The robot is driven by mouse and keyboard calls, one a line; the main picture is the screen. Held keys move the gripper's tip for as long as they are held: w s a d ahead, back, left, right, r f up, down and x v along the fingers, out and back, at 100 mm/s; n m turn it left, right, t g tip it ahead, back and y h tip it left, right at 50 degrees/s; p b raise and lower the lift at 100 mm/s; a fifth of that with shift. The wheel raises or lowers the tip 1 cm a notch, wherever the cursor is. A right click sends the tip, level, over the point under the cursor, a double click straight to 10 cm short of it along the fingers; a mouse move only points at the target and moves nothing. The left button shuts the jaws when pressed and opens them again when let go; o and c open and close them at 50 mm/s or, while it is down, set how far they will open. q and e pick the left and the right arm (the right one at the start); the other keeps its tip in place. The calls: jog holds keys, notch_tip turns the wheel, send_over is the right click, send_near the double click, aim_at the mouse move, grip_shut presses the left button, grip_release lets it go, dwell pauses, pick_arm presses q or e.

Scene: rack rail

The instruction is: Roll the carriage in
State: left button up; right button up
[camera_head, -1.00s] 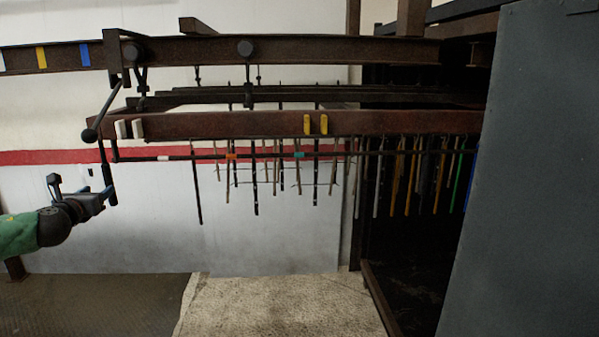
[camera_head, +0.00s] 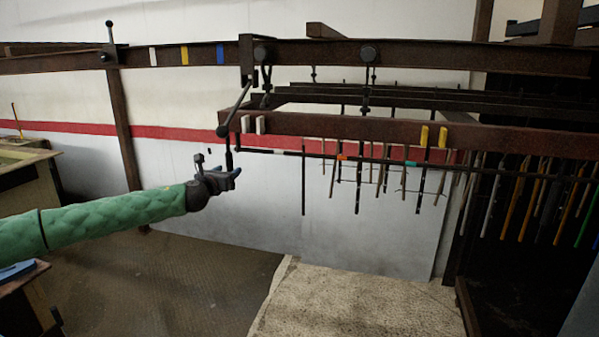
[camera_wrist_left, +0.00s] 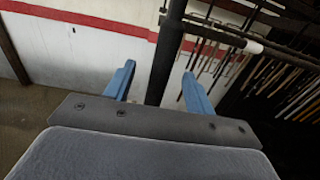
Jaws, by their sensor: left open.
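The carriage (camera_head: 330,125), a rust-brown beam frame, hangs by round rollers from the overhead rail (camera_head: 420,54) in the head view. Many rods and tools hang below it. A dark lever with a black ball and an upright grip (camera_head: 229,153) hangs at the carriage's left end. My left gripper (camera_head: 236,173) is open at the lower end of this grip. In the left wrist view, a dark upright bar (camera_wrist_left: 167,50) stands between the two blue fingers of the left gripper (camera_wrist_left: 157,88); contact is not clear. My right gripper is out of view.
A dark bay (camera_head: 520,270) with hanging tools is at the right. A brown post (camera_head: 121,130) supports the rail at left. White, yellow and blue marks (camera_head: 185,53) sit on the rail. A pale mat (camera_head: 350,305) lies on the floor below.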

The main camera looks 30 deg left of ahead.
pick_arm(q)
jog(key=shift+p+x, duration=0.95)
jog(key=shift+x, duration=0.1)
jog(key=shift+w, duration=0.15)
jog(key=shift+c, duration=0.4)
grip_shut()
